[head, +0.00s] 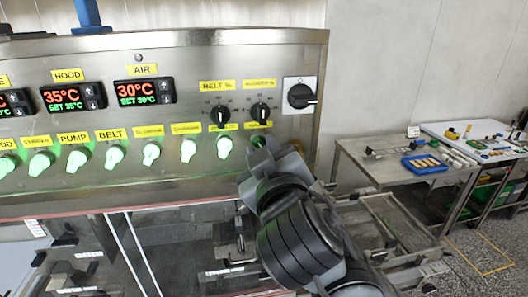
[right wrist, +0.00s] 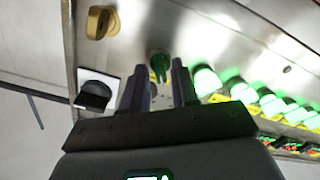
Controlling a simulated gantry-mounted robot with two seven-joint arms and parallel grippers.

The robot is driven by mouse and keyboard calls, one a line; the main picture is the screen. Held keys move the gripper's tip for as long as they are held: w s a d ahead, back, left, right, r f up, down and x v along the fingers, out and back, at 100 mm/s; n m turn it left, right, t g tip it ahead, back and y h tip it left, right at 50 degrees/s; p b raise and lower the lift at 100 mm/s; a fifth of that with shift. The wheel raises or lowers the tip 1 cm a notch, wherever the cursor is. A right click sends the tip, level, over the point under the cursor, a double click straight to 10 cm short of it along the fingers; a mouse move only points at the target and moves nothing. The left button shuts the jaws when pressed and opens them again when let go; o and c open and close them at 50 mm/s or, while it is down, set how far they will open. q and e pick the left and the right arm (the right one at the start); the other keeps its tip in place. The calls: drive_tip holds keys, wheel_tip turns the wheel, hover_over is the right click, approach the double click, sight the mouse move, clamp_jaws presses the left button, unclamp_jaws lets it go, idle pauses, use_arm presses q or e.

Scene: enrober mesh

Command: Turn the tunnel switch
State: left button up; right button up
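The control panel (head: 225,165) carries a row of lit green switches along its lower part. At the row's right end is a dark green, unlit switch (head: 258,141) below a small yellow label that is too blurred to read, so I cannot confirm it is the tunnel one. My right gripper (head: 264,154) is at this switch and partly covers it. In the right wrist view the dark green switch (right wrist: 160,67) shows between the two fingertips of my right gripper (right wrist: 160,72), with gaps on both sides. My left gripper is not in view.
Two black dials (head: 219,115) and a black rotary switch on a pale plate (head: 300,96) sit above. A brass-coloured knob (right wrist: 100,22) is beside the gripper. The neighbouring lit switch (head: 224,147) is close. A side table (head: 362,158) with a blue tray (head: 424,164) stands at right.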

drive_tip(key=shift+o, duration=0.5)
drive_tip(key=s+d+b, duration=0.2)
drive_tip(key=s, duration=0.8)
drive_tip(key=shift+s+b, duration=0.3)
